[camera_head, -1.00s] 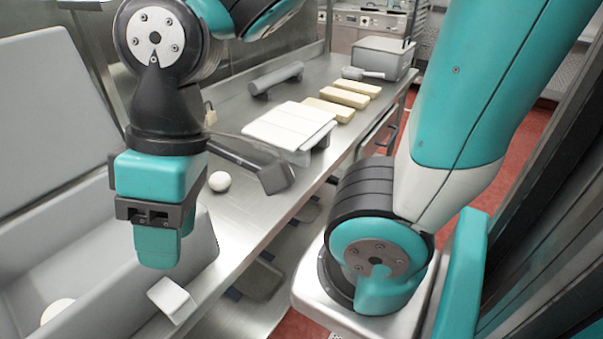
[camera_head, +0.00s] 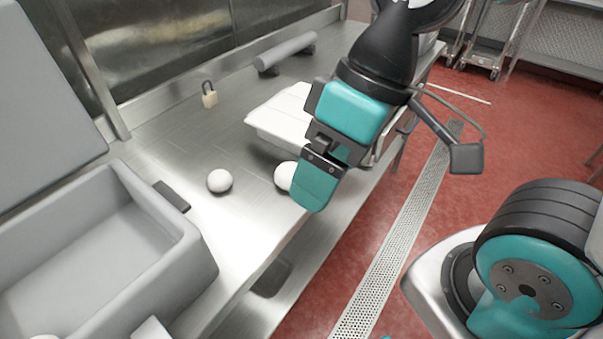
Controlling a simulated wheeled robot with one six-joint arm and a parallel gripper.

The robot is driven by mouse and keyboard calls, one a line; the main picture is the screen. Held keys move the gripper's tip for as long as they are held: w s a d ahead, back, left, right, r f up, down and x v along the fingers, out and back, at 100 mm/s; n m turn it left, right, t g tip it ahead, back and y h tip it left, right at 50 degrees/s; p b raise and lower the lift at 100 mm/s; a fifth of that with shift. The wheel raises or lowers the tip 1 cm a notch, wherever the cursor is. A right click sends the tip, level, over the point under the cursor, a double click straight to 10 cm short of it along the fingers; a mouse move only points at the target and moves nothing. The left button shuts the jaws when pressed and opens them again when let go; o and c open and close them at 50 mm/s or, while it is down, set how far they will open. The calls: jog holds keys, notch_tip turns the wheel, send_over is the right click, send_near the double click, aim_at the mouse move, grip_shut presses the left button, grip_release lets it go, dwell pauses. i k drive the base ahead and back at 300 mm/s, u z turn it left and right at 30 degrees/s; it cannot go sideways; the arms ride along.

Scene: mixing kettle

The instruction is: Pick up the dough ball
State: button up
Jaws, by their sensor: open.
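Two white dough balls rest on the steel counter. One dough ball (camera_head: 220,180) lies in the open, right of the grey bin. The other dough ball (camera_head: 284,176) is partly hidden behind my gripper (camera_head: 312,204). My gripper is teal and black, points downward and is open. It is above the counter's front edge, just right of the second ball. I cannot tell whether it touches that ball. A white piece at the bottom left (camera_head: 42,337) shows only its top in the grey bin, cut off by the frame.
A grey bin (camera_head: 190,243) stands at the left. A white tray (camera_head: 262,117) is behind my gripper. A dark block (camera_head: 172,196) lies beside the bin.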

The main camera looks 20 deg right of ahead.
aim_at(284, 175)
jog(key=u, duration=1.05)
jog(key=k, duration=0.85)
jog(key=z, duration=1.2)
jog(key=i, duration=0.5)
